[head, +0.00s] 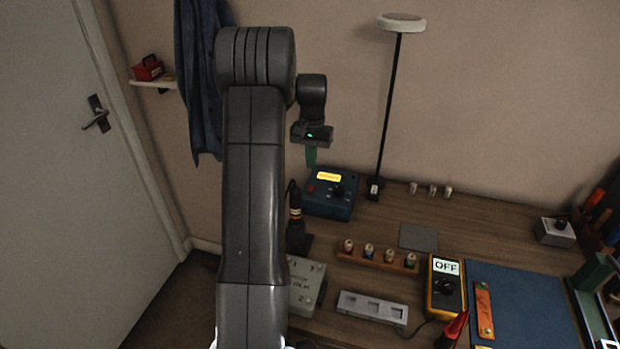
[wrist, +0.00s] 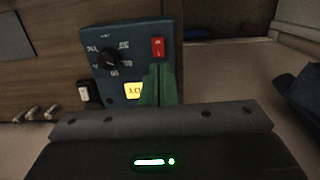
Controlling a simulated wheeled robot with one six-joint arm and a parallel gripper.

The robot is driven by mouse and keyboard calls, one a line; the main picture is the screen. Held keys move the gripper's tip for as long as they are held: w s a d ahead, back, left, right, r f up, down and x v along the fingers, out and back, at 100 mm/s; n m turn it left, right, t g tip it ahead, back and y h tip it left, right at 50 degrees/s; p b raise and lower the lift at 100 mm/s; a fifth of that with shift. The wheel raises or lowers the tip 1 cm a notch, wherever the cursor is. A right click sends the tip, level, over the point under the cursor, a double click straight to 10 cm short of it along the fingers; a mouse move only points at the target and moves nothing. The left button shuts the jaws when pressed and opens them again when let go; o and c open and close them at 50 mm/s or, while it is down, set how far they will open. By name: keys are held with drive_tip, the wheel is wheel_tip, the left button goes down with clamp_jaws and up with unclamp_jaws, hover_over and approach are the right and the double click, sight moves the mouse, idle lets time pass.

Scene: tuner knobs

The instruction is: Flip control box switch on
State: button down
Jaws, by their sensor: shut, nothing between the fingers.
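The blue control box (head: 330,205) stands at the back left of the wooden bench, below my gripper. It also shows in the wrist view (wrist: 128,75), with a black knob (wrist: 109,60), a lit yellow display (wrist: 133,90) and a red rocker switch (wrist: 158,47). In the head view the red switch (head: 311,189) is at the left of the box's top. My gripper (head: 311,162) is shut and empty, its green fingers pointing down above the box. In the wrist view the fingertips (wrist: 160,68) appear just beside the switch; contact cannot be told.
A black-stemmed lamp (head: 386,110) rises behind the box's right side. A dark cylindrical tool (head: 296,215) stands close to its front left. A rack of small knobs (head: 375,260) and a yellow multimeter (head: 445,290) reading OFF lie nearer.

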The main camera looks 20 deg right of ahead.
wheel_tip(320, 180, up, 6)
drive_tip(key=shift+w+d, duration=0.35)
drive_tip(key=shift+f, duration=0.1)
hover_over(310, 189)
drive_tip(key=f, duration=0.8)
drive_tip(key=shift+w+d+f, duration=0.3)
drive_tip(key=shift+w+f, duration=0.1)
drive_tip(key=shift+s+a+f+t+h+b, duration=0.15)
drive_tip(key=shift+t+h+b, duration=0.25)
drive_tip(key=shift+b, duration=0.2)
drive_tip(key=shift+s+a+f+t+h+b, duration=0.15)
drive_tip(key=shift+t+h+b, duration=0.2)
drive_tip(key=shift+b, duration=0.2)
drive_tip(key=shift+r+t, duration=0.25)
drive_tip(key=shift+r, duration=0.15)
drive_tip(key=r, duration=0.6)
drive_tip(key=shift+s+a, duration=0.2)
drive_tip(key=shift+s, duration=0.1)
drive_tip(key=shift+f, duration=0.1)
